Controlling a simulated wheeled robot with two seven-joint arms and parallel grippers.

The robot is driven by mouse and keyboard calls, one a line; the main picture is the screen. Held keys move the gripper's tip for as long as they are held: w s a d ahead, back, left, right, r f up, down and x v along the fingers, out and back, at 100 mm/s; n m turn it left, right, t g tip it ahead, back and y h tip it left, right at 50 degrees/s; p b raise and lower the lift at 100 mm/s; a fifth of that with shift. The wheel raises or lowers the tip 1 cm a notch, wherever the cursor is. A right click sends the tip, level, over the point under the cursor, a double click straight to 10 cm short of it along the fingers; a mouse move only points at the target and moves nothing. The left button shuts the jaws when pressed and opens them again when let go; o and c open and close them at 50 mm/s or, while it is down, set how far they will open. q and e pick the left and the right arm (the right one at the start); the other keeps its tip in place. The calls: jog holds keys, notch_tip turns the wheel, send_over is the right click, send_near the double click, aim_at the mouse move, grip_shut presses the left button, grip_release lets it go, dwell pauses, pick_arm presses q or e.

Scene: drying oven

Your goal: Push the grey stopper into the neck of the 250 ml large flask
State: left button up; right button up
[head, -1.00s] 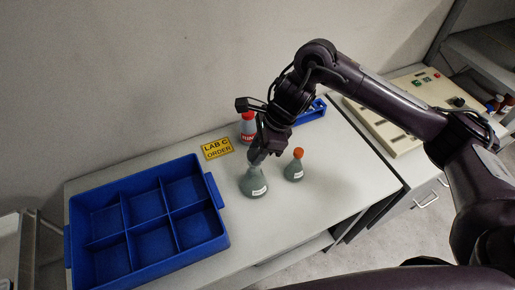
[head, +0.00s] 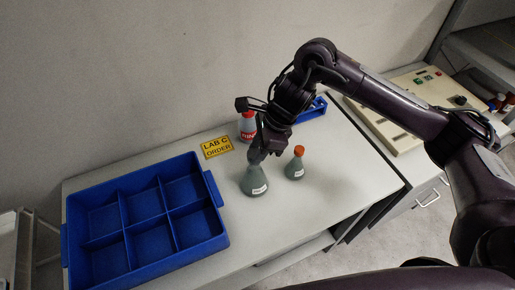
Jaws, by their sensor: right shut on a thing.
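The large flask (head: 254,183), conical and grey-green with a white label, stands upright on the white bench. My right gripper (head: 257,158) is directly above it, pointing down at its neck. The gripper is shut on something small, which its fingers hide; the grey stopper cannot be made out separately. Whether the stopper sits in the neck cannot be told. My left gripper is not in view.
A smaller flask with an orange cap (head: 296,164) stands close right of the large flask. A red-capped bottle (head: 248,127) and a blue rack (head: 313,110) are behind. A yellow sign (head: 216,147) lies near the wall. A blue compartment tray (head: 214,189) fills the bench's left.

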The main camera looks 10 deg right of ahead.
jog(key=shift+f+b, duration=0.3)
jog(key=shift+b, duration=0.15)
dwell(0.5)
jog(key=o, duration=1.5)
jog(key=shift+r, duration=0.1)
jog(key=shift+r+p, duration=2.75)
jog(key=shift+r, duration=0.7)
